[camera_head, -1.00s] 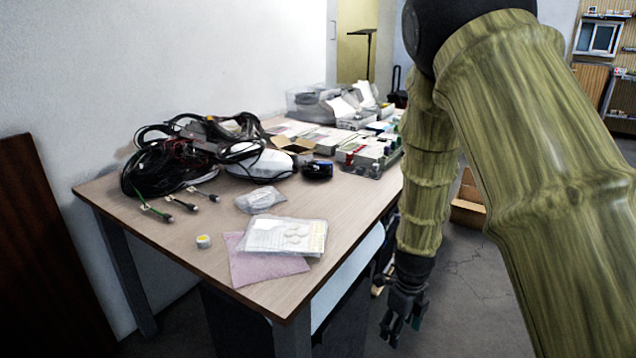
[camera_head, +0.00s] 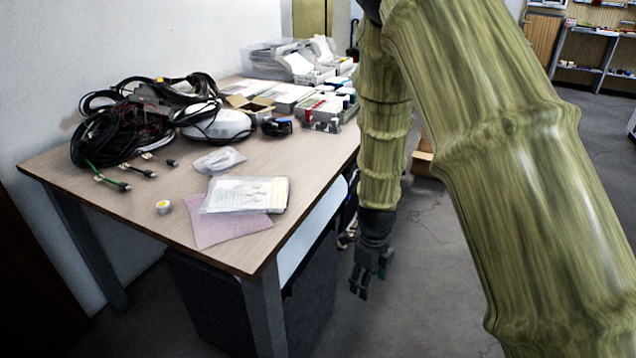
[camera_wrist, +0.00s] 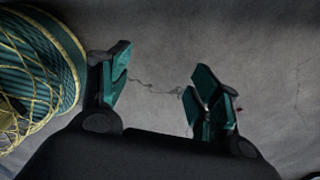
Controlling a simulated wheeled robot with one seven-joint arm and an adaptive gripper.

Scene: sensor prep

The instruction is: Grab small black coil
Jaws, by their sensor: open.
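A small black coil (camera_head: 277,127) with a bluish tint sits on the wooden table (camera_head: 120,205), near the middle of its right side, beside small boxes. It is the thing that best fits the small black coil. My gripper (camera_head: 357,286) hangs off the table's right side, pointing down, below the tabletop and well apart from the coil. In the wrist view my gripper (camera_wrist: 160,95) shows its two teal-lined fingers spread apart with only grey floor between them. The coil is not in the wrist view.
A large tangle of black cables (camera_head: 120,130) lies at the back left, with a white rounded device (camera_head: 220,126) beside it. A bagged packet (camera_head: 245,195) on pink sheet (camera_head: 225,232) lies near the front.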

